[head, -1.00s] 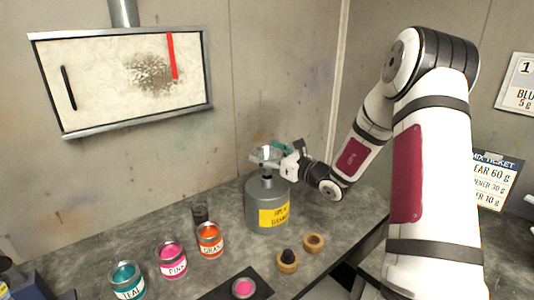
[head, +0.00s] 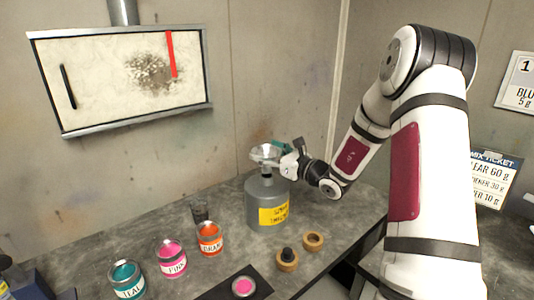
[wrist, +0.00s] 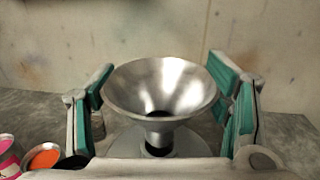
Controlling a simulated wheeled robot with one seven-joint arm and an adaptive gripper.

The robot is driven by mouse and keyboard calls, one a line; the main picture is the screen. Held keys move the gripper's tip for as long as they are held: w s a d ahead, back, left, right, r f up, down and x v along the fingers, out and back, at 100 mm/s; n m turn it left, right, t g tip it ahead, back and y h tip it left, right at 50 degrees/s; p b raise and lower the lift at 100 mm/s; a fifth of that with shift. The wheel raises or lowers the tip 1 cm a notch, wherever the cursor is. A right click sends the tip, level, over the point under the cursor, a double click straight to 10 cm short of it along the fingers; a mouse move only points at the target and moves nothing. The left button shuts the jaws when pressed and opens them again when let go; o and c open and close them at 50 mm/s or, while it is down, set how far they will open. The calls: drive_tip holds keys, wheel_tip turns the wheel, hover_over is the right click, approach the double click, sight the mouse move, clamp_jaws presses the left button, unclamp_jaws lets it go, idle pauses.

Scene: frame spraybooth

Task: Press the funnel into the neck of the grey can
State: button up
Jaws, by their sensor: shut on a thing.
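The metal funnel (head: 265,153) sits upright, wide end up, directly above the neck of the grey can (head: 253,205). In the wrist view the funnel (wrist: 160,85) lies between the teal-padded fingers of my gripper (wrist: 162,95), which is shut on it. Its spout points down at the dark neck; how deep it sits in the neck I cannot tell. My gripper (head: 279,153) reaches in from the right in the head view, level with the cone. The can stands upright on the bench with a yellow label facing front.
A wall (head: 285,80) stands close behind.

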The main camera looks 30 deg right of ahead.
drive_tip(key=shift+f+b, duration=0.85)
drive_tip(key=shift+f, duration=1.05)
drive_tip(key=o, duration=1.2)
drive_tip(key=shift+o, duration=0.2)
drive_tip(key=v, duration=1.2)
